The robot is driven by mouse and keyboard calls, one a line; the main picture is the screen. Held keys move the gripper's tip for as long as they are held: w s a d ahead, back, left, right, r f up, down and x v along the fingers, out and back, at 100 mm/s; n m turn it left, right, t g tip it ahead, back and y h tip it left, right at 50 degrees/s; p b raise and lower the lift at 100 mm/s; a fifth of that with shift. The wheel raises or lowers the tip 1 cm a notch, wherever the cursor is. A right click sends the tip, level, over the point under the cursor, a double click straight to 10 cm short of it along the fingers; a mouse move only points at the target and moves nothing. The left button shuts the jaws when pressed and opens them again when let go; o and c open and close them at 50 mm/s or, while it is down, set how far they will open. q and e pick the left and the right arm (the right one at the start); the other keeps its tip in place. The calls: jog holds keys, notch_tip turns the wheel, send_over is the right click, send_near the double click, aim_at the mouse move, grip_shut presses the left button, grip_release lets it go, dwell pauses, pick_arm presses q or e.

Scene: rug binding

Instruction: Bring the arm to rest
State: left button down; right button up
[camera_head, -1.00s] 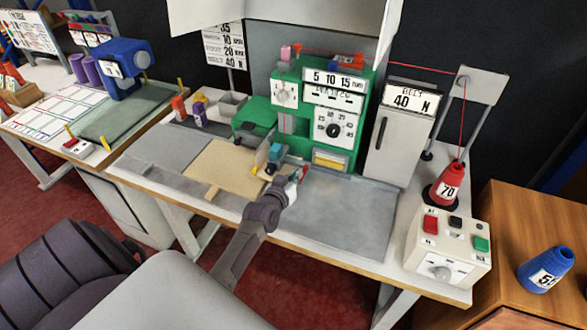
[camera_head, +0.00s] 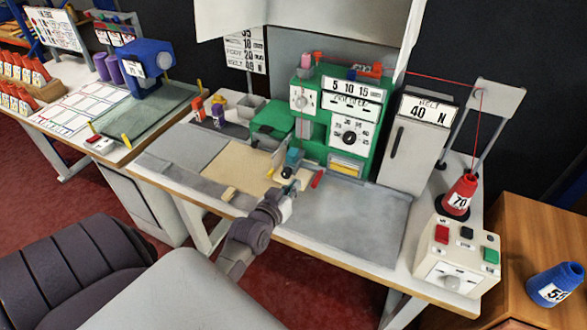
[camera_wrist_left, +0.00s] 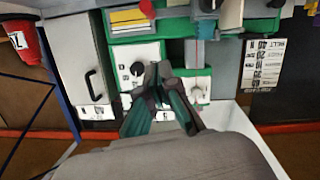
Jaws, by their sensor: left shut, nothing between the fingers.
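My left arm reaches in from the bottom in the head view. Its gripper (camera_head: 291,188) is above the front of the work table (camera_head: 330,268), just in front of the green machine (camera_head: 355,104). In the left wrist view the gripper (camera_wrist_left: 159,72) shows its fingers shut together with nothing between them, with the machine's white dial panels behind. A small red bar (camera_head: 317,179) is just right of the gripper, apart from it. My right gripper is not in view.
A red cone marked 70 (camera_head: 460,194) and a button box (camera_head: 455,258) stand at the table's right. A grey cabinet (camera_head: 412,150) is behind. A blue cone (camera_head: 553,286) sits on a wooden cabinet. The grey mat right of the gripper is clear.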

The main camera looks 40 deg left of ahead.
pick_arm(q)
jog(key=shift+w, duration=0.1)
jog(key=shift+d, duration=0.1)
dwell(0.3)
jog(key=s+d+f+m+g+h, duration=0.3)
jog(key=s+d+m+g, duration=0.15)
jog(key=s+d, duration=0.4)
jog(key=s+d+m+g, duration=0.1)
jog(key=s+d+g, duration=0.3)
jog(key=s, duration=0.4)
jog(key=s+d+m+g, duration=0.1)
jog(key=s+d+g, duration=0.25)
jog(key=s, duration=0.45)
notch_tip(320, 180, down, 25)
jog(key=s+g, duration=0.1)
jog(key=s+a+f+g, duration=0.1)
jog(key=s+a+f, duration=0.2)
jog(key=s+f, duration=1.4)
